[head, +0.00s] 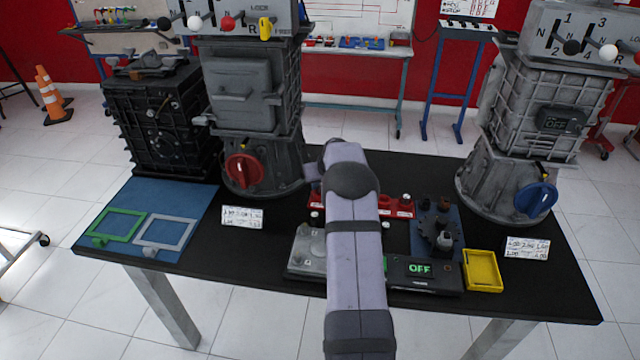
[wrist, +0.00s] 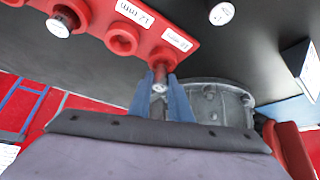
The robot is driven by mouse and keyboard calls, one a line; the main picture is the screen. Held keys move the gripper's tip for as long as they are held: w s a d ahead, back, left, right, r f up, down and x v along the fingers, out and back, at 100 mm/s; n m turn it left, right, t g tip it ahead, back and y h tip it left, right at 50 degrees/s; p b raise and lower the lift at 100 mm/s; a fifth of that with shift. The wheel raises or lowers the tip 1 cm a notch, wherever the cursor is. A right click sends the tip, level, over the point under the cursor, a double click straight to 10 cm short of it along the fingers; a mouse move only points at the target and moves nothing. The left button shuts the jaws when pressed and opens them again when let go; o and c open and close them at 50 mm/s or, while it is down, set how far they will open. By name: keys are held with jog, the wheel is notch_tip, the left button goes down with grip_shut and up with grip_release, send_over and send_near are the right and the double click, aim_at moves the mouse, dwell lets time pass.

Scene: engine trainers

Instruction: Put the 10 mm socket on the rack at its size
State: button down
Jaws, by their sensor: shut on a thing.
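The red rack (wrist: 95,28) crosses the top of the wrist view, with a row of round places and white labels. One label (wrist: 135,12) reads 12 mm; the label by the end place (wrist: 177,39) looks like 10 mm. My gripper (wrist: 165,88) is shut on a small metallic socket (wrist: 159,86), right at the end place (wrist: 160,58). I cannot tell whether the socket is seated there or just clear of it. In the head view the rack (head: 402,212) is partly hidden behind my arm, which also hides the gripper and held socket.
Another socket (wrist: 60,24) sits on the rack; the place beside it (wrist: 122,40) looks empty. A loose white-topped piece (wrist: 222,13) is on the black table. A grey housing (wrist: 215,100) stands close behind my fingers. A yellow tray (head: 483,271) lies at right.

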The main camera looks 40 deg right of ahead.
jog(key=shift+f+b, duration=0.4)
jog(key=shift+b, duration=0.05)
dwell(0.6)
